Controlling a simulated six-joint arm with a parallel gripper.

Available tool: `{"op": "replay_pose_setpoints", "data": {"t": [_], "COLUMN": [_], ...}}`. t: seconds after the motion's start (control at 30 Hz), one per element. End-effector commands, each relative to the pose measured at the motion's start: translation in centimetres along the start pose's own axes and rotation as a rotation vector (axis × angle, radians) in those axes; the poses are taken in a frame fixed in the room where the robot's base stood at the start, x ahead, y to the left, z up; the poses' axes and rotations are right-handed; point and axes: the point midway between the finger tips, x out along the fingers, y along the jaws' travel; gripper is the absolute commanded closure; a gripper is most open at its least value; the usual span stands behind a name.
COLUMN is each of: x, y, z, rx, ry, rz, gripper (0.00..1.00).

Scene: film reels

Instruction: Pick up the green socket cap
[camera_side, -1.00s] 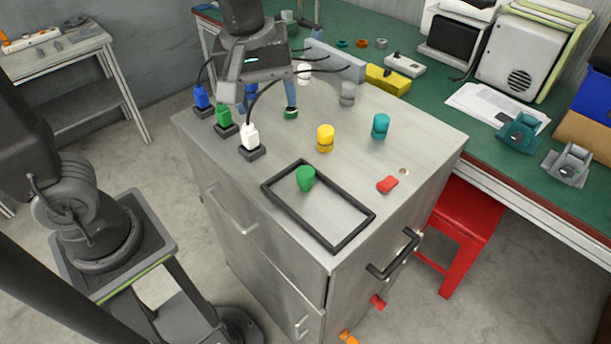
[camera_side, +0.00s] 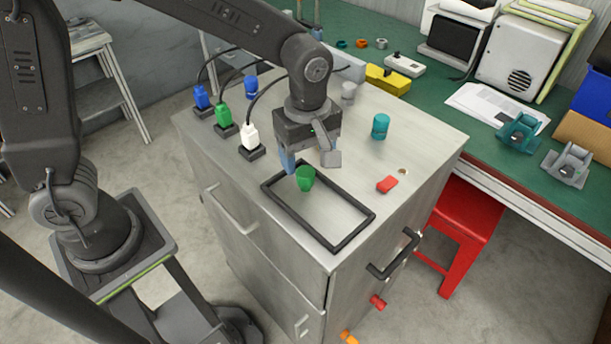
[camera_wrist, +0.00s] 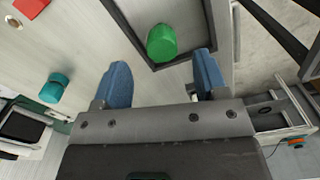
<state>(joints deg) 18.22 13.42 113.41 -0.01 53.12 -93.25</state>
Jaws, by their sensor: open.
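The green socket cap (camera_side: 305,178) is a small cup-like piece near the back left corner inside the black rectangular frame (camera_side: 346,243) on the metal cabinet. It also shows in the wrist view (camera_wrist: 162,43), beyond my fingertips and roughly between them. My gripper (camera_side: 308,165) is open and empty, with blue finger pads, just behind and above the cap. In the wrist view the two blue fingers (camera_wrist: 163,80) are spread apart and do not touch the cap.
A teal cap (camera_side: 380,127) and a red piece (camera_side: 387,184) are on the cabinet top (camera_side: 425,140) to the right. White (camera_side: 250,137), green (camera_side: 223,117) and blue (camera_side: 201,98) plugs with cables stand at the left edge. A grey cap (camera_side: 348,92) is behind my gripper.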

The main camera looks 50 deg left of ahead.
Motion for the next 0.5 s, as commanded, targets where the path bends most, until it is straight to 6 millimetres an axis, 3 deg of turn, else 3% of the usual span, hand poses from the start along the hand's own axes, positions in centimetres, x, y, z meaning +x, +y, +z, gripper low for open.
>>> {"op": "replay_pose_setpoints", "data": {"t": [0.3, 0.5], "x": [4.1, 5.2], "y": [-0.2, -0.2], "z": [-0.3, -0.3], "rx": [0.000, 0.000], "ry": [0.000, 0.000], "rz": [-0.004, -0.001], "gripper": [0.34, 0.34]}}
